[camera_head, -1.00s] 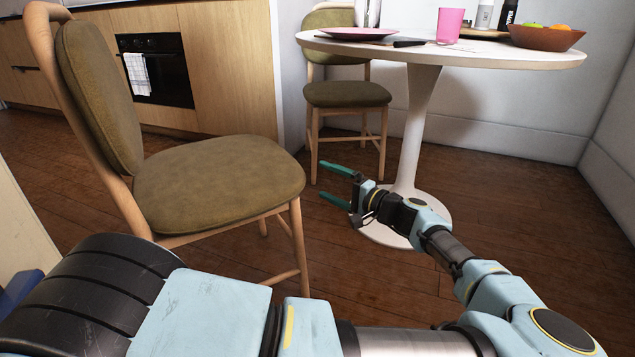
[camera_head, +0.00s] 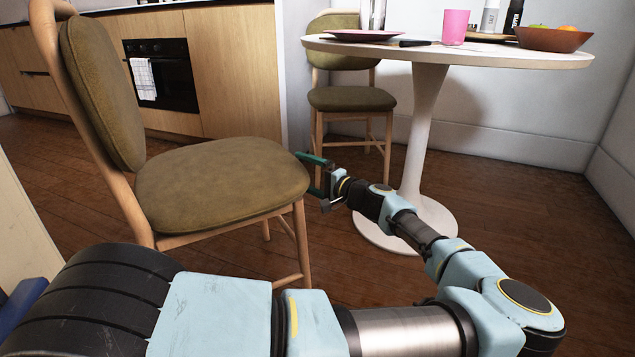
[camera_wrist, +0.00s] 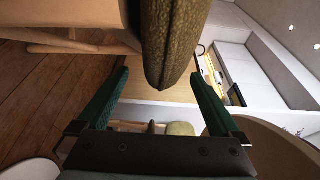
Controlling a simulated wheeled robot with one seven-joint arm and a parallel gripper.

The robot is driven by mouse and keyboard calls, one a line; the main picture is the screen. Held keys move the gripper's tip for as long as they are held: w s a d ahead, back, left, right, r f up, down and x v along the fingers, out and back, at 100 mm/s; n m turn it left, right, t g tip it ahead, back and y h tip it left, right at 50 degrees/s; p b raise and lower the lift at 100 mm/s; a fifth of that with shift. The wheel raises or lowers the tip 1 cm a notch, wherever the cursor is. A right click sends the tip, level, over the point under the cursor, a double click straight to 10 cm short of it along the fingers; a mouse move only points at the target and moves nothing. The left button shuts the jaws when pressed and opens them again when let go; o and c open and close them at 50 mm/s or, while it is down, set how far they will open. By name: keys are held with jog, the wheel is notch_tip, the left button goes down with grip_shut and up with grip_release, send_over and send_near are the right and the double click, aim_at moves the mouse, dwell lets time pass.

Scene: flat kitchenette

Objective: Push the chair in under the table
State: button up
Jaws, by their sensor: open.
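The near chair (camera_head: 220,185) has an olive cushioned seat and a wooden frame. It stands upright at the left, apart from the white round table (camera_head: 560,62). My gripper (camera_head: 303,172) is open at the seat's right front corner, between the chair and the table's pedestal. One finger is partly hidden by the seat. In the wrist view, the cushion edge (camera_wrist: 170,45) shows between the two spread green fingers of my gripper (camera_wrist: 160,75). I cannot tell whether they touch it.
A second olive chair (camera_head: 350,99) stands behind the table. The round pedestal foot (camera_head: 440,222) is close to my forearm. A pink plate (camera_head: 362,35), a pink cup (camera_head: 453,27) and a fruit bowl (camera_head: 556,40) are on the table. Floor between chair and pedestal is bare.

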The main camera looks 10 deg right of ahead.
jog(key=shift+w+a, duration=0.4)
jog(key=shift+w, duration=0.2)
grip_shut()
dwell(0.6)
